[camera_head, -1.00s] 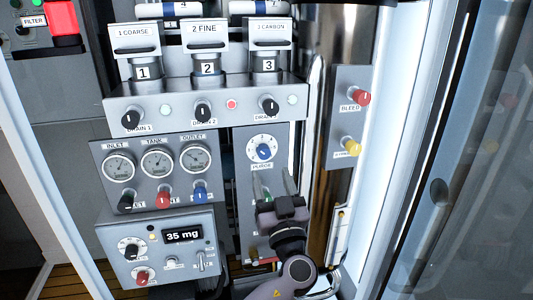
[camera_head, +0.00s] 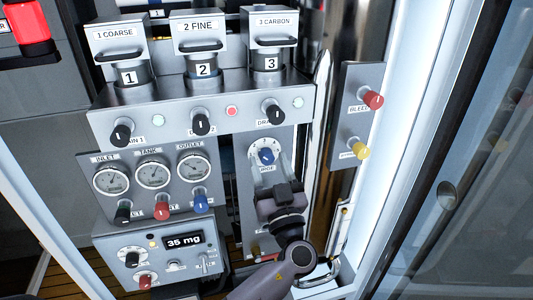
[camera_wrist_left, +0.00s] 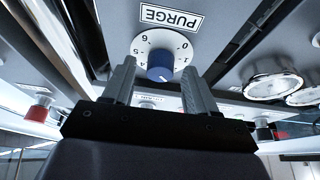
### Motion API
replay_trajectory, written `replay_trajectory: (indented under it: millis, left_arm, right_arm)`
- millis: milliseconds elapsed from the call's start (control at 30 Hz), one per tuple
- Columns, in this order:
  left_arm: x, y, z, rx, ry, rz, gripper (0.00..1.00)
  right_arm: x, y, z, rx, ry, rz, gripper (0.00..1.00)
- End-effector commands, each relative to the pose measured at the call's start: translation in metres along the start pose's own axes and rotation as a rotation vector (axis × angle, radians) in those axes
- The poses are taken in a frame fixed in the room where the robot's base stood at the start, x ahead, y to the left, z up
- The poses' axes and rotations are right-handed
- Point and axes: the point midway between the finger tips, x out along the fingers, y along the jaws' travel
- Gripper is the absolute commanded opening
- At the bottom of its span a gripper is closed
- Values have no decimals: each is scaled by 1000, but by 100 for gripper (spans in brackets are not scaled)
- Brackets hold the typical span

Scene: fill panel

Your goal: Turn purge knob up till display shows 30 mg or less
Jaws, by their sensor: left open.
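The blue purge knob (camera_head: 266,156) sits on a round white dial on the grey purge panel (camera_head: 248,205). In the left wrist view the knob (camera_wrist_left: 160,66) and its numbered dial (camera_wrist_left: 176,41) show beyond the fingers, under the PURGE label (camera_wrist_left: 171,18). My left gripper (camera_head: 270,168) is open just below the knob; in the wrist view its two fingers (camera_wrist_left: 157,80) point at the knob, one on either side. I cannot tell whether they touch it. The display (camera_head: 183,241) reads 35 mg. My right gripper is not in view.
Drain knobs (camera_head: 272,113) stick out above the purge dial. The gauge panel (camera_head: 150,180) with several knobs is to the left. The bleed panel (camera_head: 361,115) with red and yellow knobs is to the right, beside a shiny metal cylinder (camera_head: 335,150).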

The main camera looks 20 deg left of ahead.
Motion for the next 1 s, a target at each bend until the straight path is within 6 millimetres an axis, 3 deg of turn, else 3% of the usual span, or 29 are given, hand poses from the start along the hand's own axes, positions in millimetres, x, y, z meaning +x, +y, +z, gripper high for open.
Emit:
replay_trajectory:
  millis: [467,633,1000]
  left_arm:
    - [-2,0,-2,0,0,-1,57]
    - [-2,0,-2,0,0,-1,2]
    - [-2,0,-1,41,2,17,2]
  right_arm:
    - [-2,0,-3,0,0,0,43]
    - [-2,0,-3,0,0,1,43]
    - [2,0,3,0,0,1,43]
